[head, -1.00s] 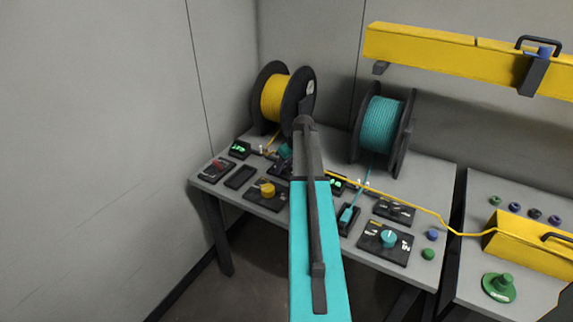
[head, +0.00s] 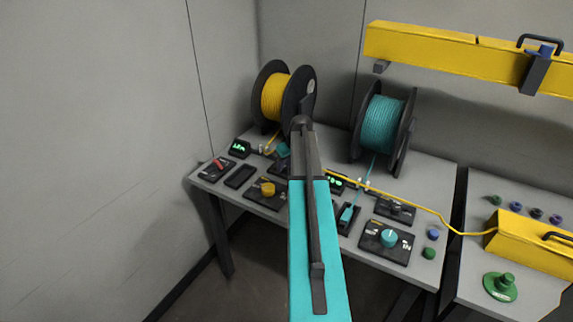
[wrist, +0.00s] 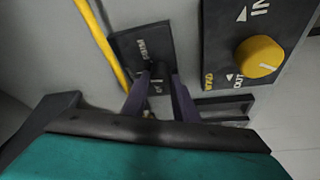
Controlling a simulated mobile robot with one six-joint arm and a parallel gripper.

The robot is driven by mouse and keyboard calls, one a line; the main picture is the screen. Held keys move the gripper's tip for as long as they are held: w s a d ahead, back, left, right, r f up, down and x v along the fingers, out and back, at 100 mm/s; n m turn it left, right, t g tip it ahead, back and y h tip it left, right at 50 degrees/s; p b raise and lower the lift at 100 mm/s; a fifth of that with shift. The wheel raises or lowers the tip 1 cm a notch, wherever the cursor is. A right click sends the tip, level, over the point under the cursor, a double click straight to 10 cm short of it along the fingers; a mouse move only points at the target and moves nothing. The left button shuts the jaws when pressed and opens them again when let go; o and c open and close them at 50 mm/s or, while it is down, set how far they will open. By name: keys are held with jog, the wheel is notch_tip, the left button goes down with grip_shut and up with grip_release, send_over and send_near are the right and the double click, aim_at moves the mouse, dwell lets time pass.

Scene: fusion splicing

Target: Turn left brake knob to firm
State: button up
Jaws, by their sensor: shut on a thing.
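In the wrist view, my gripper (wrist: 158,92) points down at a small dark panel (wrist: 125,42) with white lettering that seems to read FIRM. Its two purple-grey fingers are closed on the small dark left brake knob (wrist: 158,72), one on each side. A small white mark shows between the fingers, but the knob's exact setting cannot be told. In the head view, my arm and wrist cover most of this panel and the knob, in front of the yellow spool.
A yellow knob (wrist: 261,56) on an IN/OUT panel is close to the right of the fingers. A yellow cable (wrist: 102,42) runs along the left. The yellow spool (head: 274,97), teal spool (head: 381,124) and green display (head: 241,147) stand on the grey bench (head: 434,180).

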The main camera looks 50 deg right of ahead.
jog(key=m+h, duration=0.1)
jog(key=m, duration=0.1)
jog(key=m+g+h+b, duration=0.1)
jog(key=m, duration=0.2)
jog(key=shift+a, duration=0.2)
jog(key=shift+w+a+f+m+g+h+b, duration=0.1)
jog(key=shift+m+g+h+b, duration=0.25)
jog(key=shift+m, duration=1.05)
jog(key=shift+w+a+m+g+h+b, duration=0.1)
jog(key=shift+m+g+h+b, duration=0.2)
jog(key=shift+m, duration=1.1)
jog(key=shift+a, duration=0.1)
jog(key=o, duration=1)
jog(key=shift+s+r, duration=0.1)
jog(key=shift+r, duration=0.1)
